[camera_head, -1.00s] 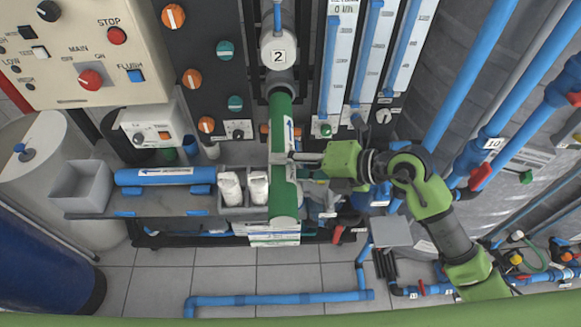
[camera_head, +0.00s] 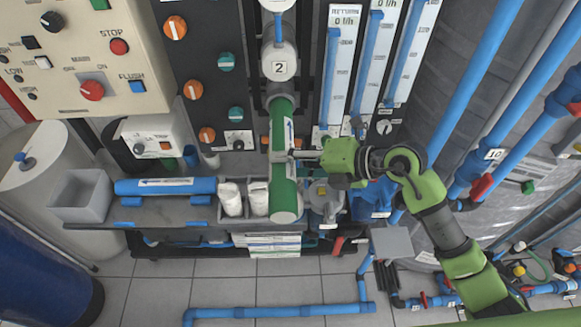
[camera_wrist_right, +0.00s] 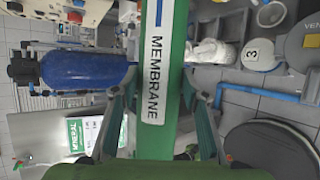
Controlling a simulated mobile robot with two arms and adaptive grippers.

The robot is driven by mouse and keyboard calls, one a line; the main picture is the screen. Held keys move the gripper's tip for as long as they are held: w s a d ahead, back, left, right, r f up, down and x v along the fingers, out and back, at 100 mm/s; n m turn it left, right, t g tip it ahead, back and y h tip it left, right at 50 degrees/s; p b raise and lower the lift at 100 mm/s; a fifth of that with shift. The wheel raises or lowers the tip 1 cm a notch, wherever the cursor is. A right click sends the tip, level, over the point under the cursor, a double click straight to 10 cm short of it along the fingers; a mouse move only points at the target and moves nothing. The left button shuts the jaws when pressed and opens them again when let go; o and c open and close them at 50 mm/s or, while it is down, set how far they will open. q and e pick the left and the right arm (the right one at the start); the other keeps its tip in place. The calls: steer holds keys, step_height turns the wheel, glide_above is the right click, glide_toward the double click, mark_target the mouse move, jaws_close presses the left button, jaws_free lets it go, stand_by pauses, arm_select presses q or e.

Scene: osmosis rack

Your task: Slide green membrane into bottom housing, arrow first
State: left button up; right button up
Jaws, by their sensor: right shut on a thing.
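The green membrane (camera_head: 284,203) is a long green tube with a white label and blue marking. In the head view its upper end meets the grey collar of the housing (camera_head: 281,88) below the round white cap marked 2; how deep it sits inside is hidden. My right gripper (camera_head: 284,156) is shut around the tube's middle, coming from the right. In the right wrist view the membrane (camera_wrist_right: 154,145) runs upright between the fingers of my right gripper (camera_wrist_right: 157,95), with the word MEMBRANE readable. My left gripper is not in view.
A grey bench with a blue cylinder (camera_head: 165,187), an open grey box (camera_head: 82,196) and white bottles (camera_head: 231,198) lies left of the membrane's lower end. Flow meters (camera_head: 338,70) stand right of the housing. Blue pipes run at far right and along the floor.

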mark_target(291, 124)
steer(key=shift+w+r+b, duration=0.1)
steer(key=shift+w+b, duration=0.75)
steer(key=shift+w, duration=2.65)
steer(key=shift+w+b, duration=1.15)
steer(key=shift+w, duration=1.7)
